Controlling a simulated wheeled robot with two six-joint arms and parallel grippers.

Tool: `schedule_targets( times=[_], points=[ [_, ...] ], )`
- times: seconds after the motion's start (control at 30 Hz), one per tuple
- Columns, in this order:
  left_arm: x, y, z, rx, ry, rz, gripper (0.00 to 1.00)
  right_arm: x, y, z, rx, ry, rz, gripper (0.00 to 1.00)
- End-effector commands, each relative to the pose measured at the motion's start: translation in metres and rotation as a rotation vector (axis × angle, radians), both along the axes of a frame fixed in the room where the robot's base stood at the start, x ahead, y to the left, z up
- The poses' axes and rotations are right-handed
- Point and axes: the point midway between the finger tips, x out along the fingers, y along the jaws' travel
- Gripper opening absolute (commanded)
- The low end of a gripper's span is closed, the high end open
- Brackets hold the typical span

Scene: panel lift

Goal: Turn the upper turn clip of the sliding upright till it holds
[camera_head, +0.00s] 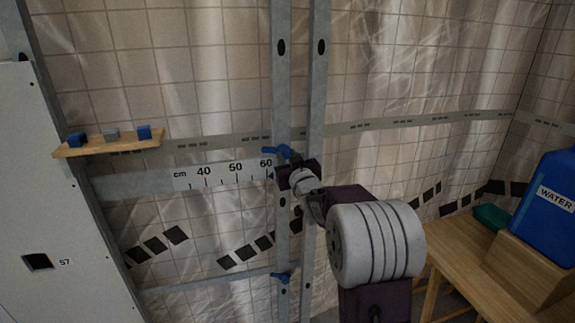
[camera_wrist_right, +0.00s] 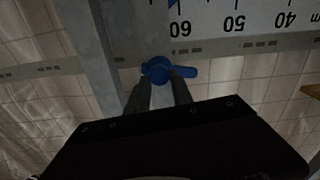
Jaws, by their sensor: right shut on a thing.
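The sliding upright (camera_head: 282,95) is a grey metal post standing just right of the 60 mark on the cm scale. Its upper turn clip (camera_head: 278,152) is blue, with its handle reaching out to the left, nearly level. In the right wrist view the upper clip (camera_wrist_right: 157,70) sits at my fingertips, its handle pointing right. My right gripper (camera_head: 290,168) is shut on this clip; its two fingers (camera_wrist_right: 160,90) reach the clip's hub. The fingers partly cover the clip in the head view. The lower turn clip (camera_head: 280,278) is blue and free. My left gripper is out of view.
The scale rail (camera_head: 222,174) runs left from the upright. A second grey post (camera_head: 318,85) stands close on the right. A wooden shelf (camera_head: 95,148) holds small blue and grey blocks. A blue water container (camera_head: 548,205) stands at the right above a wooden table (camera_head: 455,250).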

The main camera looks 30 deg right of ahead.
Motion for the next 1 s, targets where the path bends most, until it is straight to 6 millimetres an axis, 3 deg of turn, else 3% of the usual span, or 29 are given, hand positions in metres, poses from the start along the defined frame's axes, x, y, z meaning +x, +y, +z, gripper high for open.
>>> schedule_targets(
  times=[0.03,0.3,1.0],
  points=[
    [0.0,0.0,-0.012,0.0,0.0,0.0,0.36,0.0,0.0,-0.005,-0.043,0.007,-0.001,0.0],
    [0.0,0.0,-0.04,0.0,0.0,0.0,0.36,0.0,0.001,-0.006,-0.293,0.069,-0.001,0.0],
    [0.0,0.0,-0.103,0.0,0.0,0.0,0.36,0.001,0.003,-0.006,-0.94,0.226,-0.001,0.0]
  ],
)
